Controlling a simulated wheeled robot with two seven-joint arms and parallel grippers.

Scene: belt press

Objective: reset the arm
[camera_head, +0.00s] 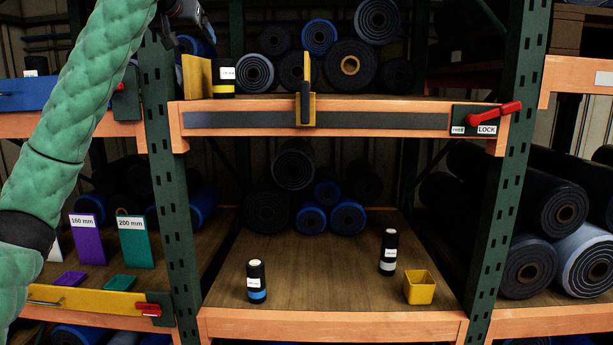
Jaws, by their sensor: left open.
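My left arm (80,120), in a green quilted sleeve, rises along the left side to the top edge. My left gripper (180,25) is a dark shape at the top left, partly cut off by the picture edge. It is open, and I see nothing held in it. My right gripper is not in view.
The upper shelf beam (330,105) carries a yellow slider (305,100) and a red lever (495,113) by LOCK. Two black bottles (257,282) (388,252) and a yellow cup (419,287) stand on the lower shelf. Its middle is clear. Green posts (172,200) flank it.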

